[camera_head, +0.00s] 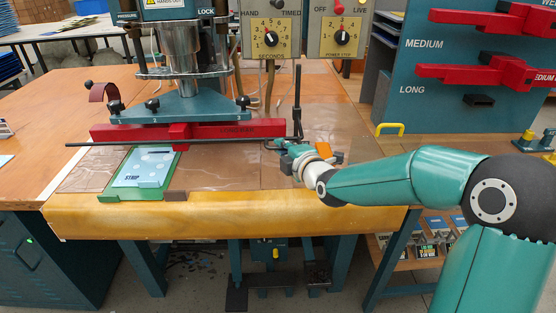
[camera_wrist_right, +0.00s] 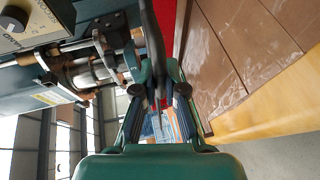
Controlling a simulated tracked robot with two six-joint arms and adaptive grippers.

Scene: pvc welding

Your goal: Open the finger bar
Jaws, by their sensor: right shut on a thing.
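The finger bar (camera_head: 220,140) is a thin dark rod running left to right in front of the red long bar die (camera_head: 240,129) under the press. A dark upright handle (camera_head: 298,95) stands at its right end. My right gripper (camera_head: 281,146) is at that right end, low beside the handle's foot, and is shut on the bar. In the right wrist view the dark bar (camera_wrist_right: 152,35) runs down between the fingers of my right gripper (camera_wrist_right: 158,92). The exact contact is partly hidden. My left gripper is not in view.
A green tray (camera_head: 112,192) with a light-blue strip card (camera_head: 146,168) lies left on the table. The press (camera_head: 180,105) stands behind the bar. Dial boxes (camera_head: 270,35) hang above. A die rack (camera_head: 450,110) stands at right.

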